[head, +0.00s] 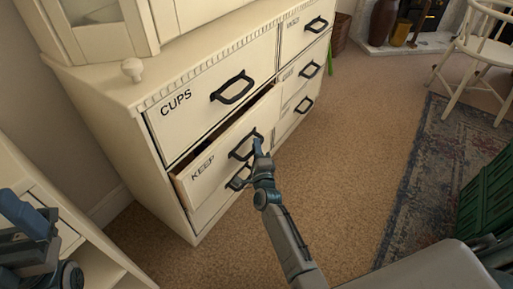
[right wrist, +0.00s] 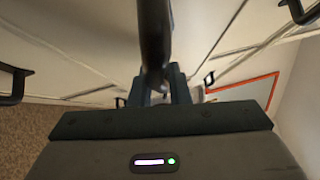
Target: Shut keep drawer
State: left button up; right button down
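The keep drawer (head: 204,168), marked KEEP, is in the cream dresser below the CUPS drawer. It stands partly open, with a dark gap above its front. My right gripper (head: 258,147) is at its black handle (head: 240,150). In the right wrist view the dark handle (right wrist: 154,45) runs between the two fingers (right wrist: 158,90), which look closed on it. My left gripper (head: 28,228) is at the left edge of the head view, away from the dresser; its fingertips do not show clearly.
The CUPS drawer (head: 205,105) above is shut. A pale cabinet (head: 20,190) stands at the lower left. A green crate (head: 487,192) is at the right by a patterned rug (head: 430,185). Carpet (head: 350,130) right of the dresser is clear.

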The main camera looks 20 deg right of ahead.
jog(key=shift+w+a, duration=0.3)
jog(key=shift+w, duration=0.05)
jog(key=shift+w+a+b, duration=0.5)
jog(key=shift+w+a, duration=0.45)
jog(key=shift+w, duration=0.25)
jog(key=shift+f, duration=0.1)
jog(key=c, duration=1.4)
grip_release()
jog(key=shift+d, duration=0.1)
jog(key=shift+o, duration=0.2)
jog(key=shift+s, duration=0.15)
jog(key=p, duration=0.1)
send_near(247, 139)
jog(key=shift+s+f, duration=0.2)
jog(key=shift+s, duration=1.05)
